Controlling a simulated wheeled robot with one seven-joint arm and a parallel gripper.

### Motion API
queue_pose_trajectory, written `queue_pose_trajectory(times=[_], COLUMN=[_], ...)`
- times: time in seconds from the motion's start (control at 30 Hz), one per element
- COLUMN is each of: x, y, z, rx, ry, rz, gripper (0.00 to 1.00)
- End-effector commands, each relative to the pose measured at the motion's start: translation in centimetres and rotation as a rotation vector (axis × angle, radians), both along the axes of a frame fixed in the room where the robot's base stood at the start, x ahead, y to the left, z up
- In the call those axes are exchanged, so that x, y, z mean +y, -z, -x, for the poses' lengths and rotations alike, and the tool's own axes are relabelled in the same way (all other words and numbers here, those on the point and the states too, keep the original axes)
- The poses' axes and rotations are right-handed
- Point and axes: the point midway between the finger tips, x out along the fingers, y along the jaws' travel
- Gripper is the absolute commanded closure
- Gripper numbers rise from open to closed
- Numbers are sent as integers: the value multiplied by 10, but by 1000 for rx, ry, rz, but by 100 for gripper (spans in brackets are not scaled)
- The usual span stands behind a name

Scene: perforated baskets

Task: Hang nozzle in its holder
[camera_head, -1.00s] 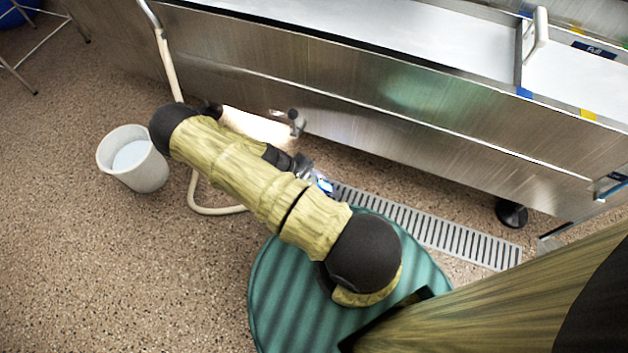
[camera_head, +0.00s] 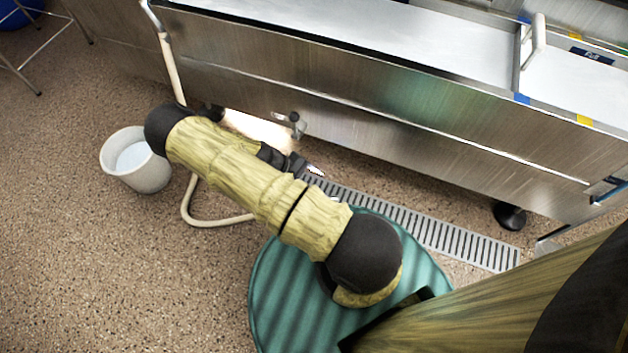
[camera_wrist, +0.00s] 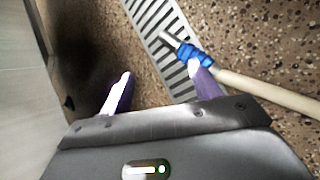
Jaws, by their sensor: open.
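The nozzle (camera_wrist: 172,40) is a metal tip with a blue collar (camera_wrist: 190,54) on the end of a cream hose (camera_wrist: 265,92). In the wrist view it lies across the floor drain, beyond my fingers. My gripper (camera_wrist: 162,88) is open, with its two purple fingers apart and nothing held between them. The right finger's tip overlaps the view of the collar; I cannot tell whether they touch. In the head view my gripper (camera_head: 314,170) is low beside the tank, and my arm hides most of this spot. I cannot make out the nozzle's holder.
A long steel tank (camera_head: 400,105) stands along the back, with a valve (camera_head: 294,122) on its front. The slotted drain (camera_head: 430,230) runs below it. A white bucket (camera_head: 150,175) stands at left, near the hose loop (camera_head: 215,222). Floor at lower left is clear.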

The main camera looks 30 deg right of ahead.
Motion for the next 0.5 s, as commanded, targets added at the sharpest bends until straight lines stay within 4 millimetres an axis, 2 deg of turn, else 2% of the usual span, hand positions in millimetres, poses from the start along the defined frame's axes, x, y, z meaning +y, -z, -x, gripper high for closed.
queue_pose_trajectory(times=[0.03,0.5], x=[6,60], y=[-13,-84], z=[-4,-35], rx=[-1,-2], ry=[-3,-2], rz=[-1,-1], gripper=[37,37])
